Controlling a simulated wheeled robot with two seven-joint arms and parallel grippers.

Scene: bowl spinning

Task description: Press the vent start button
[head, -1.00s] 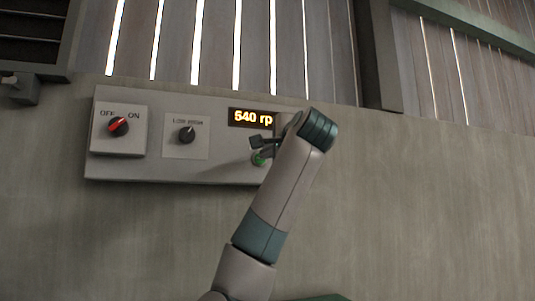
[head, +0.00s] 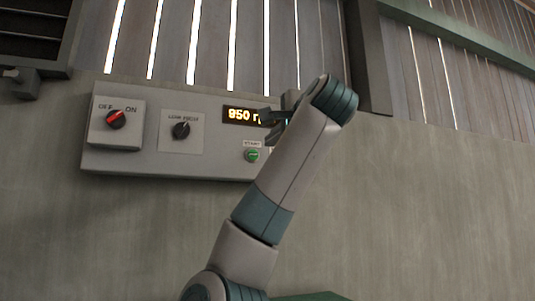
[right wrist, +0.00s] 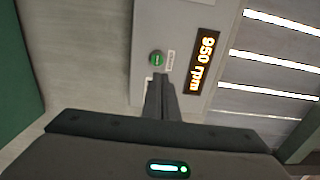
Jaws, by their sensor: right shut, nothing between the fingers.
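The green start button (head: 252,155) sits at the lower right of the grey control panel (head: 225,172), with a START label above it. It also shows in the right wrist view (right wrist: 157,58), just beyond my fingertips. My right gripper (head: 266,120) is shut and empty, up and to the right of the button in the head view and apart from it. It also shows in the right wrist view (right wrist: 158,78). The orange display (head: 240,115) is partly hidden by the gripper in the head view; in the right wrist view it reads 950 rpm (right wrist: 203,62). My left gripper is not in view.
On the panel's left is a red OFF/ON switch (head: 116,119), its pointer turned toward ON. A black low-high knob (head: 181,130) is beside it. A slatted wall (head: 210,45) rises above, and the plain wall (head: 430,210) to the right is clear.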

